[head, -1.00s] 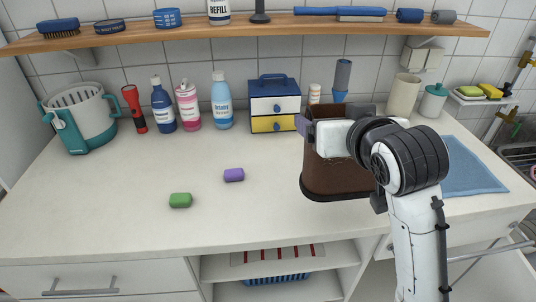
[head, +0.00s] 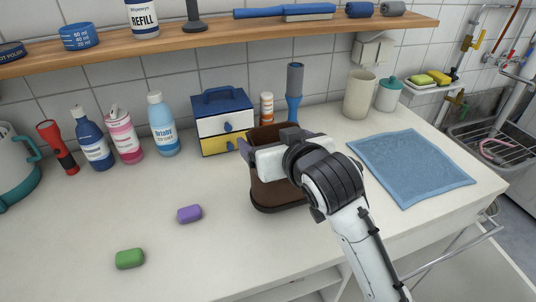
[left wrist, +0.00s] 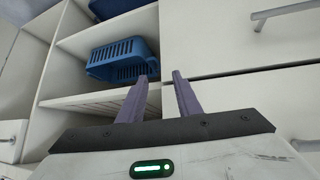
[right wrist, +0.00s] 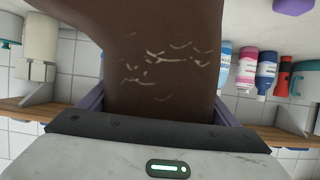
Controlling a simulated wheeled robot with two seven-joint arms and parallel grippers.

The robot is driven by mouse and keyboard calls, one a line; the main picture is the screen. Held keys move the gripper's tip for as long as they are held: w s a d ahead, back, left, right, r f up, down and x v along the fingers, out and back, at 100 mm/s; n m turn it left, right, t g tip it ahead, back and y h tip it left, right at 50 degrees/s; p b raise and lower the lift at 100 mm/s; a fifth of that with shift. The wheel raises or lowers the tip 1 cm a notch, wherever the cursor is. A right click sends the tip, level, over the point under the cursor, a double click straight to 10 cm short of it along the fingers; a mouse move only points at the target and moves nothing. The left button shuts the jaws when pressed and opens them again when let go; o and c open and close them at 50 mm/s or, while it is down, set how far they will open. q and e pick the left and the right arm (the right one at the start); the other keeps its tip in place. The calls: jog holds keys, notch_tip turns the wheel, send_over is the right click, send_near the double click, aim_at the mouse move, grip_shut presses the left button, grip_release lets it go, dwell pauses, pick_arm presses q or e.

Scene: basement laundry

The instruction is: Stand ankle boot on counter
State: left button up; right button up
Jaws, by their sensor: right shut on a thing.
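The brown ankle boot (head: 270,190) is upright over the middle of the white counter (head: 90,225), its dark opening at the top and its sole down. I cannot tell if the sole touches the counter. My right gripper (head: 262,155) is shut on the boot's upper part and hides some of it. In the right wrist view the boot (right wrist: 165,60) fills the space between the fingers, with pale scuff marks on its side. My left gripper (left wrist: 158,85) is open and empty, facing the shelves below the counter.
A blue and yellow drawer box (head: 224,125), a white-capped bottle (head: 267,107) and a blue-grey roller (head: 294,90) stand close behind the boot. A purple block (head: 189,214) and a green block (head: 130,258) lie to the left. A blue cloth (head: 412,167) lies right.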

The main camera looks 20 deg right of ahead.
jog(key=shift+f, duration=1.7)
jog(key=o, duration=1.8)
jog(key=shift+f, duration=0.15)
